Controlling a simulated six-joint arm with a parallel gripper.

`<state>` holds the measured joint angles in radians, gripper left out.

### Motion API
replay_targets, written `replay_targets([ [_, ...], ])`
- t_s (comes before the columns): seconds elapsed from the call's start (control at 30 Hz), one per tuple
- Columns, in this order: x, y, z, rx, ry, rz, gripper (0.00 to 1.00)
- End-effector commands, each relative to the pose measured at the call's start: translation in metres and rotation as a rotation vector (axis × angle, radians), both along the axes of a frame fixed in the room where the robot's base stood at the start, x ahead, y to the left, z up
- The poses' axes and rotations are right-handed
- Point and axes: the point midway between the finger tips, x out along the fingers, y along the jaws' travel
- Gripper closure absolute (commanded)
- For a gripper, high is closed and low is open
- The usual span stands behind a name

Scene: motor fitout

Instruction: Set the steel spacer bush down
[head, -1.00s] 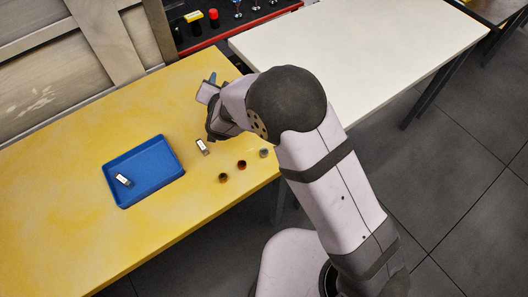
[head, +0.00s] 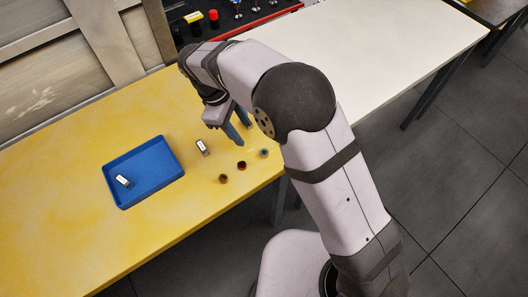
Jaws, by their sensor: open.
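My gripper (head: 243,134) is open, its blue-grey fingers pointing down above the yellow table, just behind a row of small round parts. I see nothing between the fingers. The row holds a greyish bush (head: 264,153) at the right, a dark red one (head: 241,165) in the middle and a brown one (head: 223,178) at the left. The greyish one looks most like the steel spacer bush, but they are too small to be sure. All stand on the table, apart from each other. The gripper appears apart from them.
A blue tray (head: 168,176) on the yellow table (head: 60,240) holds a small silver-and-black part (head: 123,181). A similar part (head: 202,147) lies on the table between tray and gripper. A white table (head: 400,45) adjoins at the right. The front left of the yellow table is clear.

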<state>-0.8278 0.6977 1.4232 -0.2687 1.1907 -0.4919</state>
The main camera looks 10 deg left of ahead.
Motion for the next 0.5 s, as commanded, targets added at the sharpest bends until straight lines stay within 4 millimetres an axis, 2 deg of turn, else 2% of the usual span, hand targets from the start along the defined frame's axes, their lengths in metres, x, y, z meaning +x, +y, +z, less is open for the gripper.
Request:
replay_targets([
  [0.03, -0.007, -0.01, 0.003, -0.044, 0.033, 0.016, 0.58],
  [0.17, -0.021, -0.027, 0.008, -0.115, 0.107, 0.06, 0.58],
  [0.5, -0.021, -0.03, 0.002, -0.118, 0.125, 0.099, 0.58],
])
